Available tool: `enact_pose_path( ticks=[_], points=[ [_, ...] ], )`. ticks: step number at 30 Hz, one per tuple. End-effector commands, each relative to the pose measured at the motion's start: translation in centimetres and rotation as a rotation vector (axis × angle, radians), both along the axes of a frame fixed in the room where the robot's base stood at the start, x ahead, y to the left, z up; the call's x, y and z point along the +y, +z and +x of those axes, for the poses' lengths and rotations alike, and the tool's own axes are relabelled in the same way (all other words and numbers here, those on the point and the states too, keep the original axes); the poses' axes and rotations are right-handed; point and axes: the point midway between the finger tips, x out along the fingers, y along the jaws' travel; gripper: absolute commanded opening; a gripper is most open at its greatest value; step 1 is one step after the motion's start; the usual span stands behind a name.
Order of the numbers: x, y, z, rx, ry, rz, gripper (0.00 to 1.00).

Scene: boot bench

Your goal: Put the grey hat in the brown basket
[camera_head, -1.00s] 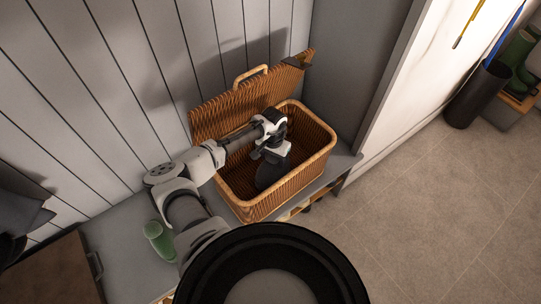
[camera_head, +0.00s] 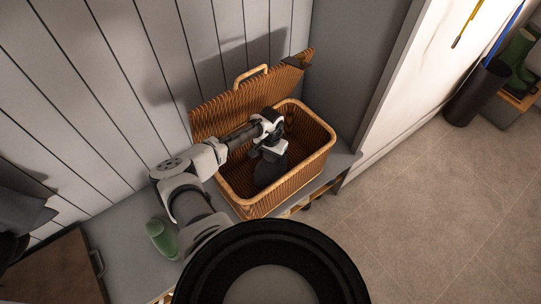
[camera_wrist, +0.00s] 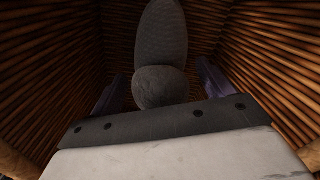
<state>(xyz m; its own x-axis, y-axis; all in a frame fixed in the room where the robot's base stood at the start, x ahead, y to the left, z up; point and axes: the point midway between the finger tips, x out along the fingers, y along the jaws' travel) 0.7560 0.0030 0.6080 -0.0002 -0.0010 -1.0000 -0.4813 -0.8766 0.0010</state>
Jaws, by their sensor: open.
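The brown basket (camera_head: 304,184) is wicker and stands on the bench with its lid raised against the wall. The grey hat (camera_head: 270,170) is inside the basket, below my gripper (camera_head: 269,153). In the wrist view, the hat (camera_wrist: 160,60) shows a long rounded upper part and a bulging lower part. My gripper (camera_wrist: 160,92) is open, with one dark finger on each side of the hat. The wicker walls (camera_wrist: 50,80) surround it. I cannot tell whether the hat touches the fingers or the basket floor.
A grey panel (camera_head: 350,75) rises at the basket's right. A black bin (camera_head: 477,95) and green boots (camera_head: 519,55) stand far right. The floor in front is clear.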

Motion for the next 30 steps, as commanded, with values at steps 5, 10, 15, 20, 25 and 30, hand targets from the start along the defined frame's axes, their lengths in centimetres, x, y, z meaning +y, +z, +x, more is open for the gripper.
enact_pose_path(
  ticks=[5, 10, 15, 20, 25, 30],
  points=[
    [0.0, 1.1, 0.1, -0.001, 0.000, 0.000, 0.80],
    [0.1, 4.3, 0.1, -0.003, -0.001, -0.001, 0.80],
    [0.0, 8.1, 0.1, -0.004, -0.001, -0.001, 0.80],
    [0.0, 10.7, 0.1, -0.002, -0.001, -0.001, 0.80],
    [0.0, 12.0, 0.0, 0.000, -0.001, -0.001, 0.80],
    [0.0, 12.2, 0.0, 0.000, -0.001, -0.001, 0.80]
  ],
)
